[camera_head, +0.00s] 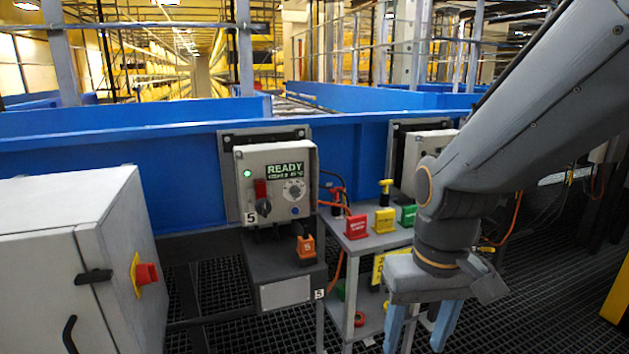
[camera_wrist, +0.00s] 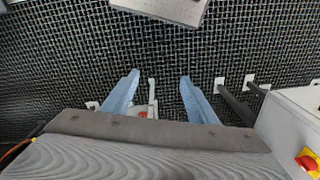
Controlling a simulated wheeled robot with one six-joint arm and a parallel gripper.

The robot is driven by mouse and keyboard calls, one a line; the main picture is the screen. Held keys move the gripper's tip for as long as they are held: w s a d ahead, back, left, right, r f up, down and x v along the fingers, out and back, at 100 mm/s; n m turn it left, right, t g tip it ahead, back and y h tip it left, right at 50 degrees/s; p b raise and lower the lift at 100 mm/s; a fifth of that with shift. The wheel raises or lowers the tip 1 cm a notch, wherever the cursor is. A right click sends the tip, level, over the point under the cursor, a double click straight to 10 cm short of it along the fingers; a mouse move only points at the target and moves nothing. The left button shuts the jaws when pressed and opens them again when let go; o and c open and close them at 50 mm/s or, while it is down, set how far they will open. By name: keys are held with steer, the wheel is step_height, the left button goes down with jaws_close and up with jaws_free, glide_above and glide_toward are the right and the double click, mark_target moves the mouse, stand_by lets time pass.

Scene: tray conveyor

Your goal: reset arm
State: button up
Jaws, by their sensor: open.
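My gripper (camera_head: 418,326) hangs at the lower right of the head view, fingers pointing down, in front of the small grey shelf stand. Its two blue fingers are apart with nothing between them. In the wrist view my gripper (camera_wrist: 156,92) also shows open and empty, over the dark floor grating. My arm comes in from the upper right of the head view, bends at the elbow and hides part of the stand and of a second control box.
A control box (camera_head: 273,168) with a green light reads READY on the blue conveyor wall (camera_head: 182,178). The grey stand (camera_head: 372,241) carries red, yellow and green blocks. A white cabinet (camera_head: 66,222) with a red knob (camera_head: 146,274) stands at left. Grating (camera_head: 222,290) covers the floor.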

steer(key=s+d+r+m+p, duration=0.1)
steer(key=r+p, duration=0.5)
steer(key=p, duration=0.6)
steer(key=s+d, duration=0.1)
steer(key=d, duration=0.1)
steer(key=shift+d+r, duration=0.25)
steer(key=shift+d, duration=0.15)
